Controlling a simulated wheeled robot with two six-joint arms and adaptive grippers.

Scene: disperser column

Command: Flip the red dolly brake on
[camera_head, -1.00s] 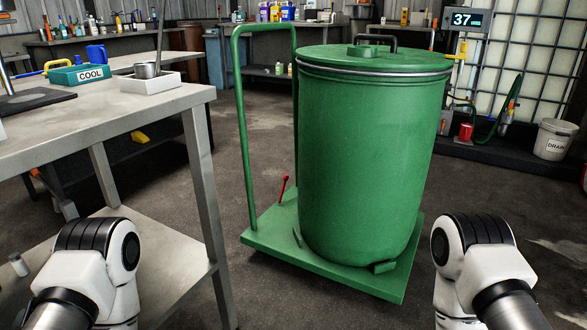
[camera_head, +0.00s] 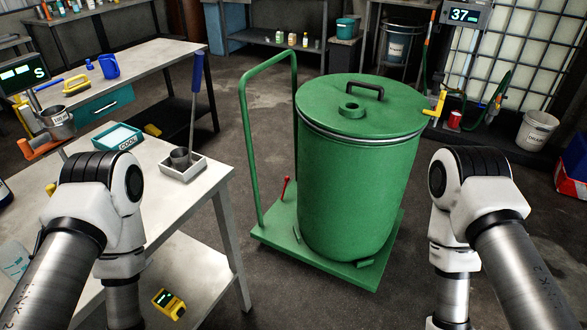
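The red dolly brake (camera_head: 286,188) is a thin lever with a knob on top. It stands nearly upright, leaning slightly, on the left part of the green dolly (camera_head: 272,232). A big lidded green drum (camera_head: 355,190) stands on the dolly to the right of the lever. My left arm comes in at the left over the table, and my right arm at the right, beside the drum. Both grippers are out of the picture, below the bottom edge. Neither arm is near the lever.
A grey metal table (camera_head: 207,190) stands left of the dolly, holding a white tray (camera_head: 184,168) with a cup and a teal COOL tray (camera_head: 117,137). Floor between table and dolly is free.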

